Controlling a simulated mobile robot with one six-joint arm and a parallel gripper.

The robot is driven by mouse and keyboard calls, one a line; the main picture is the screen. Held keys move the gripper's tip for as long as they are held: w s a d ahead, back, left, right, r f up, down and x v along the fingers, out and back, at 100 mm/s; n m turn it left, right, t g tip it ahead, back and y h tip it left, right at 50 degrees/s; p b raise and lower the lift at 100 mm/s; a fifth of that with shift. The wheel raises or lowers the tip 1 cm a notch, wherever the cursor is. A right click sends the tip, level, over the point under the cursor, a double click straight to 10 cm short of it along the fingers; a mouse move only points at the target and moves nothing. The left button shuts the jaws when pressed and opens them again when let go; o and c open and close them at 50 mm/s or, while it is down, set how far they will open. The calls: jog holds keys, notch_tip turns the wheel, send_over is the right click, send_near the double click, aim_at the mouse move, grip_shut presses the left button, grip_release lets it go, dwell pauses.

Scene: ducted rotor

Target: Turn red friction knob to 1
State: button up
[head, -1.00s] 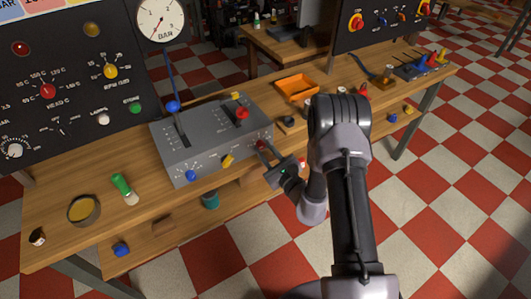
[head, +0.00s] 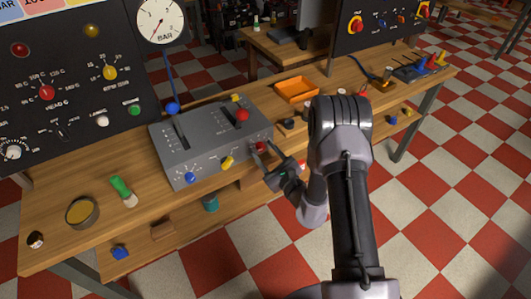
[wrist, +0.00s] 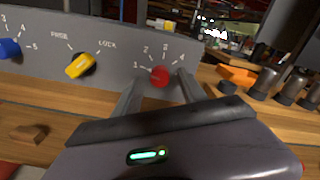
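The red friction knob (wrist: 160,76) sits at the right end of the grey control box's front face, with the marks 1, 2, 3 and 4 in an arc above it. In the head view the red knob (head: 260,146) is partly beside my fingers. My gripper (wrist: 160,84) is open, with one finger to the left of the knob and one to the right. Gaps show between knob and fingers in the wrist view. I cannot clearly tell which mark the knob points to. My gripper (head: 266,152) also shows in the head view, in front of the box's right end.
The grey box (head: 205,140) also bears a yellow knob (wrist: 80,65), a blue knob (wrist: 8,47) and levers, one with a red ball (head: 241,114). An orange tray (head: 296,90) lies behind on the wooden bench. The space in front of the bench is open floor.

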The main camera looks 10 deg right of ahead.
jog(key=shift+s, duration=0.1)
jog(key=p+v, duration=0.2)
jog(key=v, duration=1.5)
